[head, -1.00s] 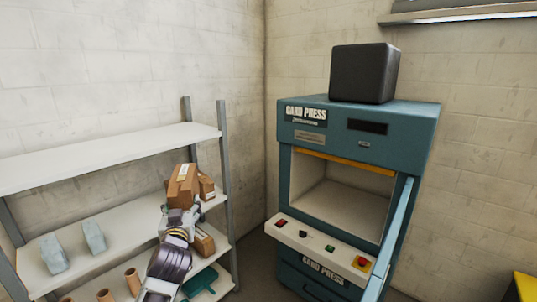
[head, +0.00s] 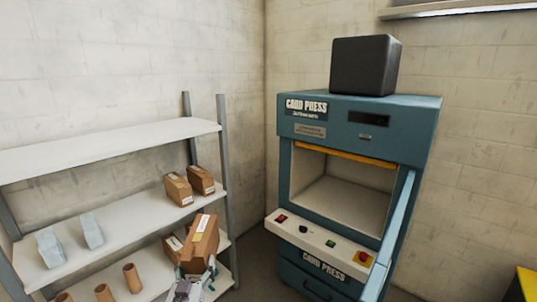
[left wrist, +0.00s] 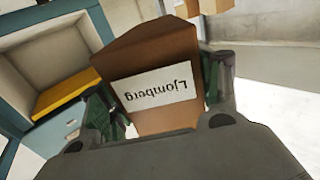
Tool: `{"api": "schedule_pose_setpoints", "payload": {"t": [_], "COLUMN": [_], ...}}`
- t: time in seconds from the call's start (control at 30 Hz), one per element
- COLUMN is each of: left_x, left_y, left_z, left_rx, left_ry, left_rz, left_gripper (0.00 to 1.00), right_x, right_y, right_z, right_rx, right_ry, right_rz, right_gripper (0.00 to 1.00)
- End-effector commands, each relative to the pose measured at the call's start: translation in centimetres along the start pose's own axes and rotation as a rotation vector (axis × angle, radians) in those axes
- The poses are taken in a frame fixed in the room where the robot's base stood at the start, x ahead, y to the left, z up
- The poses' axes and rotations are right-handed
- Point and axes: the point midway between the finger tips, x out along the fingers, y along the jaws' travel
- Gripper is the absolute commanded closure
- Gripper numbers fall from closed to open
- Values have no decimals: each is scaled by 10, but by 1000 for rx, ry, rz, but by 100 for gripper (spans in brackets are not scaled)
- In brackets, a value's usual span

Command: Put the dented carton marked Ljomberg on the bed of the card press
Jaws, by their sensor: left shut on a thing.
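My left gripper (head: 196,274) is shut on a brown carton (head: 203,238) and holds it in front of the shelf rack's lower right part. In the left wrist view the carton (left wrist: 158,50) sits between the two fingers, and its white label reads Ljomberg, upside down. I cannot make out a dent clearly. The card press (head: 362,140) is a teal cabinet at the right. Its chamber is open at the front, and the pale bed (head: 340,203) inside is bare. My right gripper is not in view.
The rack's middle shelf (head: 115,225) carries two other cartons (head: 178,190) and two grey-blue blocks (head: 92,231). Brown cylinders (head: 132,278) stand lower down. The press door (head: 398,235) stands open on the right. A control panel (head: 318,240) juts below the opening. A black box (head: 365,65) sits on top.

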Motion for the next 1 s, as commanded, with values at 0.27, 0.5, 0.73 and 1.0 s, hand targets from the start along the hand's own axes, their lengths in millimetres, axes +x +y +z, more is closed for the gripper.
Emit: {"api": "schedule_pose_setpoints", "payload": {"t": [0.27, 0.5, 0.73, 1.0], "left_x": [-20, -27, -28, -28], "left_y": [-3, -3, -4, -4], "left_z": [42, 55, 56, 56], "left_rx": [1, -1, 0, 1], "left_ry": [-2, 0, 1, 1], "left_rz": [10, 10, 10, 10], "left_gripper": [60, 60, 60, 60], "right_x": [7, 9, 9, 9], "right_y": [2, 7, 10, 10], "right_z": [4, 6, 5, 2], "right_rx": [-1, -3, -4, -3], "right_ry": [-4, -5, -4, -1], "right_rz": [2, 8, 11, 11], "right_gripper": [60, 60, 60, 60]}}
